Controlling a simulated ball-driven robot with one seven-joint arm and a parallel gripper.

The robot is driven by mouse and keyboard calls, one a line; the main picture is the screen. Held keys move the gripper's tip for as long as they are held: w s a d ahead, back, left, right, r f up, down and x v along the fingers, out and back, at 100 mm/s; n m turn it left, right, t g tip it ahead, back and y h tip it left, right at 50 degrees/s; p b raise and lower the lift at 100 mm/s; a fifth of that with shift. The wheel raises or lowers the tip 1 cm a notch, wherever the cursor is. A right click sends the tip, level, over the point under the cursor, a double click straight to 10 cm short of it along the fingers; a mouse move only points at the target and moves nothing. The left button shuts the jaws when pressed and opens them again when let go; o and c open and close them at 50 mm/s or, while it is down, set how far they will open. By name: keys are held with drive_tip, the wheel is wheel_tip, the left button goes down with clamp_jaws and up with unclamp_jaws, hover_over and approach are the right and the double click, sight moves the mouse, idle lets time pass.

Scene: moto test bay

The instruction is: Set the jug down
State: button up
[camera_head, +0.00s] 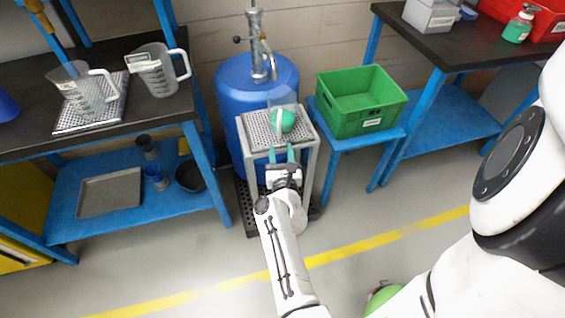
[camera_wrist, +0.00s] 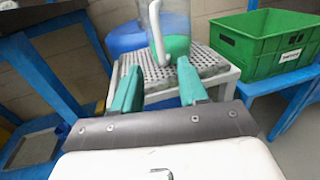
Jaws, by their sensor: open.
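A clear jug with green liquid (camera_head: 284,121) stands on a small perforated metal stand (camera_head: 258,139) under the tap of the blue drum. In the wrist view the jug (camera_wrist: 178,25) shows its pale handle facing me, with green liquid low inside. My gripper (camera_head: 281,153) is at the stand's front edge, just short of the jug. In the wrist view my gripper (camera_wrist: 160,70) has its two teal fingers apart, with the handle showing beyond and between their tips. Nothing is held. Whether a fingertip touches the handle cannot be told.
The blue drum (camera_head: 232,88) is right behind the stand. A green crate (camera_head: 345,120) sits on a blue stand to the right. Two clear jugs, one on a tray (camera_head: 78,127), stand on the left bench (camera_head: 30,143). A dark-topped table (camera_head: 440,50) is at the right.

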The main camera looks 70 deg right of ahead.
drive_tip(key=a+f+n+t+y, duration=0.1)
drive_tip(key=a+f+n+y, duration=0.1)
drive_tip(key=a+n+y, duration=0.75)
drive_tip(key=a+f+n+t+y, duration=0.1)
drive_tip(key=a+f+n+y, duration=0.3)
drive_tip(key=a+n, duration=0.95)
drive_tip(key=s+r+n+g+y, duration=0.2)
drive_tip(key=s+n+g, duration=0.7)
drive_tip(key=n, duration=1.6)
drive_tip(key=s+r, duration=0.2)
drive_tip(key=s, duration=0.3)
drive_tip(key=shift+d+g, duration=0.3)
drive_tip(key=shift+g, duration=0.1)
drive_tip(key=shift+r+p, duration=0.7)
drive_tip(key=shift+r, duration=0.1)
